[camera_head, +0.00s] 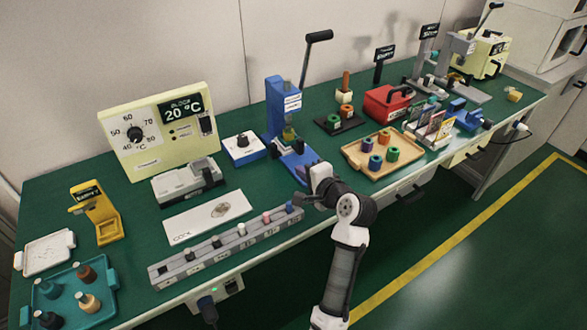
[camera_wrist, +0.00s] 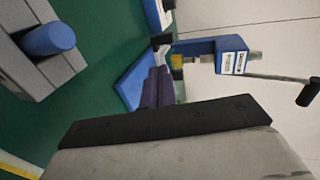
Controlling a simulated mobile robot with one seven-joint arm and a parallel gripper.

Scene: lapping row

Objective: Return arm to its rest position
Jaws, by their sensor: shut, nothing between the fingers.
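My gripper (camera_head: 300,173) is in the head view at the end of my raised arm, in front of the blue lever press (camera_head: 280,110) near the table's front edge. In the wrist view my gripper (camera_wrist: 158,72) shows as two dark purple fingers close together, with nothing seen between them. They point toward the blue base of the press, which also shows in the wrist view (camera_wrist: 132,85). Whether the fingers touch the press cannot be told. My arm is bent at the wrist and rises from the bottom of the head view.
A grey block rail (camera_head: 215,255) with several coloured pegs lies left of my gripper. A wooden tray (camera_head: 357,160) with coloured spools and a red box (camera_head: 378,104) stand to the right. The green floor (camera_head: 450,240) right of my arm is clear.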

